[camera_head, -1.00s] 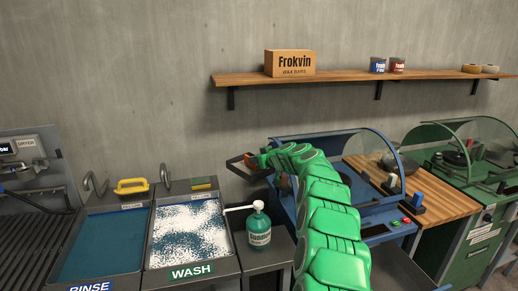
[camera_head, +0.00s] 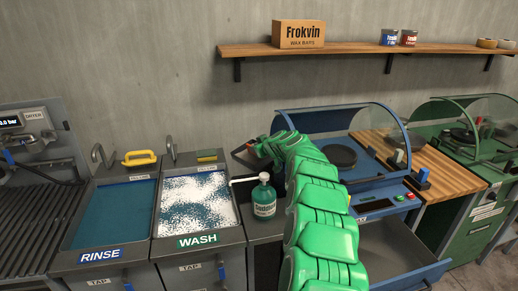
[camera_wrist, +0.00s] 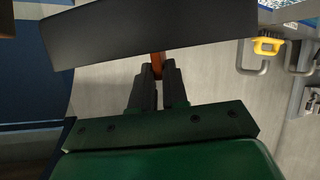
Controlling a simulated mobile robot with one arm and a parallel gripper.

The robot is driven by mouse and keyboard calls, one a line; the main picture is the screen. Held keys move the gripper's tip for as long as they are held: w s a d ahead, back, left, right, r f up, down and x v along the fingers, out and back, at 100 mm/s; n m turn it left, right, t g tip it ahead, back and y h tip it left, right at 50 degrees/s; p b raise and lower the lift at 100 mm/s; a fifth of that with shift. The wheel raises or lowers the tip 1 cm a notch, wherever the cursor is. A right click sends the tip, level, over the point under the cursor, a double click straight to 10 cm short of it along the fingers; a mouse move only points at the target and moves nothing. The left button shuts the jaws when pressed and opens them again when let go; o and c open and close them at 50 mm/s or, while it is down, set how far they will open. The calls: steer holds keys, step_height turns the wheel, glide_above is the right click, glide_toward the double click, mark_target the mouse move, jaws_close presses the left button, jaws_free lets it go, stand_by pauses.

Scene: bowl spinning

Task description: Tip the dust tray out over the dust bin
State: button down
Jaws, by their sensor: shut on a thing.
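My gripper (camera_wrist: 158,75) is shut on the orange-brown handle of the dust tray. The dark tray (camera_wrist: 145,38) spans the top of the wrist view, slanted, with one broad face showing; its contents are not visible. In the head view a small part of the dark tray (camera_head: 242,153) shows at the far end of my green arm, beyond the soap bottle and left of the blue machine. The tray looks tilted there, and my arm hides the gripper. I cannot make out a dust bin in either view.
The blue machine (camera_head: 335,120) stands right of my arm, with an open drawer (camera_head: 405,262) low at its front. A soap bottle (camera_head: 263,198) stands left of my arm, beside the wash (camera_head: 195,205) and rinse (camera_head: 110,215) basins. A wall shelf (camera_head: 350,50) runs above.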

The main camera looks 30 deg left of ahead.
steer(key=shift+s+a+f+n+t+h, duration=0.1)
steer(key=shift+s+a+n+t+h, duration=0.2)
steer(key=shift+s+a+n+h, duration=0.3)
steer(key=shift+a+n+t+h, duration=0.1)
steer(key=shift+n+t+h, duration=0.2)
steer(key=shift+h, duration=0.1)
steer(key=shift+s+a+f+n+t+h, duration=0.7)
steer(key=shift+a+f+n+t+h, duration=0.15)
steer(key=shift+n+h, duration=0.3)
steer(key=shift+s+a+f+n+t+h, duration=0.1)
steer(key=shift+s+a+n+t+h, duration=0.2)
steer(key=shift+a+n+t+h, duration=0.25)
steer(key=shift+d, duration=0.1)
steer(key=shift+w+d+r, duration=0.1)
steer(key=shift+r, duration=0.2)
stand_by(1.0)
steer(key=shift+s+f, duration=0.2)
steer(key=shift+s, duration=0.05)
steer(key=shift+d+g, duration=0.1)
steer(key=shift+g, duration=0.2)
